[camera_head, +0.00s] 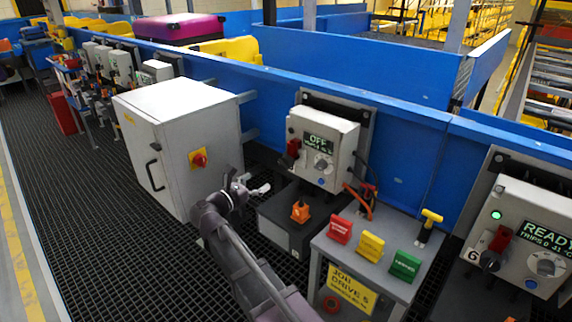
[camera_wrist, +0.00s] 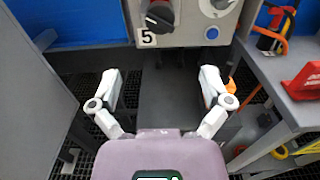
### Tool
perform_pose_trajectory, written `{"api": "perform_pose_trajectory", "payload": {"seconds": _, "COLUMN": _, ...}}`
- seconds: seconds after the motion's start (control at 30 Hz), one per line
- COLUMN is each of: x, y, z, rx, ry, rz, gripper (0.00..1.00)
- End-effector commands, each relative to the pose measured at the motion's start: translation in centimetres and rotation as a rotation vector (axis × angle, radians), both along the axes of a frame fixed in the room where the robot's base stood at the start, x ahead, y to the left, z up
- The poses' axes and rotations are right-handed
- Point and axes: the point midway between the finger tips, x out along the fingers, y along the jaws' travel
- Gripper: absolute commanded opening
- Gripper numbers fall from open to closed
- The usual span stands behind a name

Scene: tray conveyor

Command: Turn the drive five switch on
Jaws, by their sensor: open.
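The drive five box (camera_head: 325,165) is a pale grey control box on the blue conveyor side, its display reading OFF. Its switch (camera_head: 293,150) is a red handle at the box's left. In the wrist view the switch (camera_wrist: 160,15) is black with a red handle, at the top above a "5" label (camera_wrist: 147,39). A pale knob (camera_wrist: 216,6) and a blue button (camera_wrist: 212,33) are to its right. My gripper (camera_wrist: 160,88) is open and empty, its two fingers spread below the box, apart from the switch. In the head view my gripper (camera_head: 252,187) is left of and below the box.
A large grey cabinet (camera_head: 165,150) stands close left of my gripper. A grey stand (camera_head: 318,262) at right holds red, yellow and green blocks. A dark box (camera_head: 285,235) sits below drive five. A box numbered 6 (camera_head: 520,235), showing READY, is at far right.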

Motion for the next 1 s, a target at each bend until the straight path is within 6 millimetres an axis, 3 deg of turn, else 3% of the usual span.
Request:
{"api": "perform_pose_trajectory", "payload": {"seconds": 0.7, "x": 7.5, "y": -5.7, "z": 0.0, "rx": 0.0, "ry": 0.0, "rz": -0.002, "gripper": 0.98}}
{"api": "perform_pose_trajectory", "payload": {"seconds": 1.0, "x": 9.8, "y": -7.5, "z": 0.0, "rx": 0.0, "ry": 0.0, "rz": 0.0, "gripper": 0.98}}
